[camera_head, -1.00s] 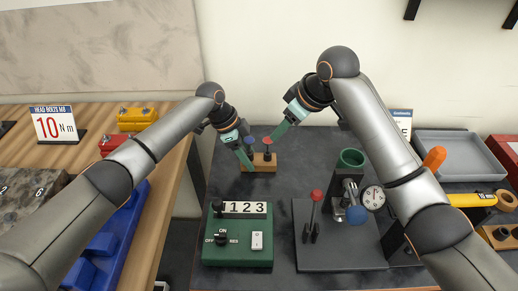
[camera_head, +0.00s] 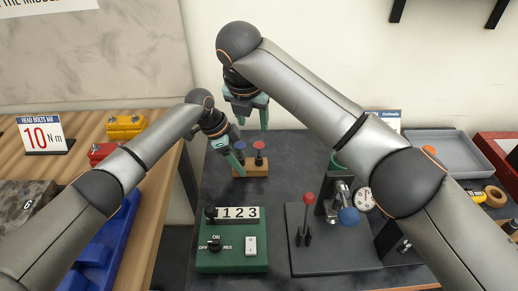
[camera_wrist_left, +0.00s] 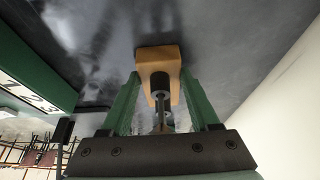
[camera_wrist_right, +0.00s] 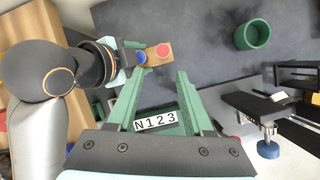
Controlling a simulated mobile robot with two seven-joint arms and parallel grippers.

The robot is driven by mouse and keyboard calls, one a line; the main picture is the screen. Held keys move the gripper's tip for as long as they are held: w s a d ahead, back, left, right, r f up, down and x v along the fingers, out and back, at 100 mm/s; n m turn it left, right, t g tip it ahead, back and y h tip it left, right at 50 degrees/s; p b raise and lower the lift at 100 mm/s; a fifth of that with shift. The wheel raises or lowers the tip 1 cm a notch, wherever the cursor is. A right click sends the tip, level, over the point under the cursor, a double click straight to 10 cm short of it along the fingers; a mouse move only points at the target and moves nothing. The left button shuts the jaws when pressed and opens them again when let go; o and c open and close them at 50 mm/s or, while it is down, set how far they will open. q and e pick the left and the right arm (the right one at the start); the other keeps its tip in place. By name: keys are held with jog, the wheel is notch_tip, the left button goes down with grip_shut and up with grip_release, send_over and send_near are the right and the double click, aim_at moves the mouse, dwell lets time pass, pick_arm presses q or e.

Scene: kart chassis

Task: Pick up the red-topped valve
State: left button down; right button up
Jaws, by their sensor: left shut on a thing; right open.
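The red-topped valve (camera_head: 259,147) stands upright in a small wooden block (camera_head: 252,170), beside a blue-topped valve (camera_head: 240,146). The red top (camera_wrist_right: 162,50) and blue top (camera_wrist_right: 141,57) also show in the right wrist view. My left gripper (camera_head: 238,160) is low at the block's left; in the left wrist view its fingers sit on either side of the wooden block (camera_wrist_left: 157,58) and are shut on it. My right gripper (camera_head: 250,115) is open and empty, raised above and behind the block, apart from the red-topped valve.
A green switch box (camera_head: 232,258) with number tiles stands in front of the block. A dark plate with a red-knobbed lever (camera_head: 308,199) and a blue-knobbed clamp (camera_head: 349,216) are at the right. A green cup (camera_wrist_right: 252,35) shows in the right wrist view.

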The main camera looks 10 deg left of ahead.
aim_at(259, 145)
jog(key=shift+n, duration=0.6)
jog(key=x, duration=1.1)
jog(key=shift+w+d+f, duration=0.15)
jog(key=shift+d+f, duration=0.15)
jog(key=shift+f, duration=0.1)
grip_shut()
